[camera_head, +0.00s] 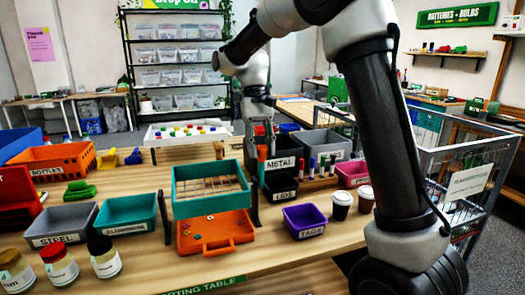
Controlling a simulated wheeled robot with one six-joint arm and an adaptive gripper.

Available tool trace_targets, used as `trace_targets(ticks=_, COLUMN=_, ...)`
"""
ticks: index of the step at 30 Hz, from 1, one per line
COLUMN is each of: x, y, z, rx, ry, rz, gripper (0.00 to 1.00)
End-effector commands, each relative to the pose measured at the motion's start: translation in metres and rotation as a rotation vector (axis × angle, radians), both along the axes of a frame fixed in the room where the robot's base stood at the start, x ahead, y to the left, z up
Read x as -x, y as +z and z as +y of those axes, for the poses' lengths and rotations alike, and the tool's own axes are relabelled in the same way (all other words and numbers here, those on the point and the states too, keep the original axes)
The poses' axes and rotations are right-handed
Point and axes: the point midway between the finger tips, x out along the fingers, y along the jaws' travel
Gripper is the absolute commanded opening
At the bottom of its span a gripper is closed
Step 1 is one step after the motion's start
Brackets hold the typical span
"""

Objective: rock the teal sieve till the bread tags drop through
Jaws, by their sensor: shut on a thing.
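The teal sieve (211,208) is a rectangular frame with a wire mesh floor. It stands raised between dark upright posts at the table's middle. A few pale pieces seem to lie on the mesh, too small to tell apart. An orange tray (215,244) sits under the sieve, with a few small bits in it that look like bread tags. My gripper (262,146) points down at the sieve's right rear side.
Bins marked metal (282,163) and lids stand right of the sieve. The purple tags bin (304,221) and two cups (341,206) are at the right front. Steel (62,224) and aluminium (127,214) bins and several jars (60,265) fill the left. A wire cart (470,185) stands far right.

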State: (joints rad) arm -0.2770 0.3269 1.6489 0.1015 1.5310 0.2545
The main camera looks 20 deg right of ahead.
Motion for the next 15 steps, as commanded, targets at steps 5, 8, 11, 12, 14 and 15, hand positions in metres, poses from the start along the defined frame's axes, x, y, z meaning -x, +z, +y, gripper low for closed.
trace_targets(ticks=5, x=-0.0052, y=0.0012, z=0.0, rx=0.0, ry=0.0, rz=-0.005, gripper=0.0)
trace_targets(ticks=8, x=-0.0067, y=0.0011, z=-0.0001, rx=0.0, ry=0.0, rz=-0.006, gripper=0.0)
trace_targets(ticks=11, x=-0.0076, y=0.001, z=-0.0001, rx=0.0, ry=0.0, rz=-0.006, gripper=0.0)
trace_targets(ticks=12, x=-0.0079, y=0.0009, z=-0.0001, rx=0.0, ry=0.0, rz=-0.006, gripper=0.0)
trace_targets(ticks=14, x=-0.0083, y=0.0008, z=-0.0001, rx=0.0, ry=0.0, rz=-0.006, gripper=0.0)
trace_targets(ticks=15, x=-0.0084, y=0.0008, z=-0.0001, rx=0.0, ry=0.0, rz=-0.006, gripper=0.0)
